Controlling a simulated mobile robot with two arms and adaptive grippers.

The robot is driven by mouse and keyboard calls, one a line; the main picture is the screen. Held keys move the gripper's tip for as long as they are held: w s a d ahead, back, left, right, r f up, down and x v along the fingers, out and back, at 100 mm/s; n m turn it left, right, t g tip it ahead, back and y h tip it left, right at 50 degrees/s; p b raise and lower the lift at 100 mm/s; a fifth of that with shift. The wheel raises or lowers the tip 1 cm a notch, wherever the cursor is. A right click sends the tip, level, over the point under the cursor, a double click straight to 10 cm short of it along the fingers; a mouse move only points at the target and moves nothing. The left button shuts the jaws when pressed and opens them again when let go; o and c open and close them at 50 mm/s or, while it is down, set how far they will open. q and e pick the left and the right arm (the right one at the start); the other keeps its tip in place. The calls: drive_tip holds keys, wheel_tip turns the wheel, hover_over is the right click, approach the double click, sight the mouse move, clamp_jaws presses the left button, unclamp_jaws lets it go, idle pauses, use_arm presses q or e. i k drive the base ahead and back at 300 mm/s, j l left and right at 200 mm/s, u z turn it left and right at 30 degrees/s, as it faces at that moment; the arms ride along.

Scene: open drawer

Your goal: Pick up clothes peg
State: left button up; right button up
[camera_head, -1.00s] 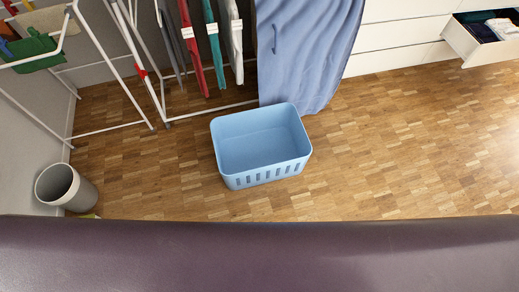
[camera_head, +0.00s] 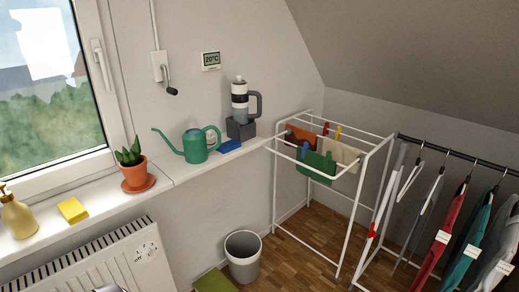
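A white drying rack (camera_head: 352,205) stands by the wall right of centre, with small cloths hung over its top bars. A small red upright piece (camera_head: 326,128) and a yellow one (camera_head: 338,132) stick up at the rack's top and look like clothes pegs, but they are too small to be sure. A red piece (camera_head: 372,232) sits on a white bar at the rack's right side; I cannot tell whether it is a peg.
A sill at left holds a soap bottle (camera_head: 17,214), yellow sponge (camera_head: 73,210), potted plant (camera_head: 137,172), green watering can (camera_head: 195,146) and blue item (camera_head: 229,146). A radiator (camera_head: 110,262) is below. A grey bin (camera_head: 242,256) stands on the floor; clothes (camera_head: 440,235) hang at right.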

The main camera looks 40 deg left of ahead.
sight(306, 144)
drive_tip(key=u, duration=1.1)
drive_tip(key=i+j, duration=0.25)
drive_tip(key=i, duration=0.2)
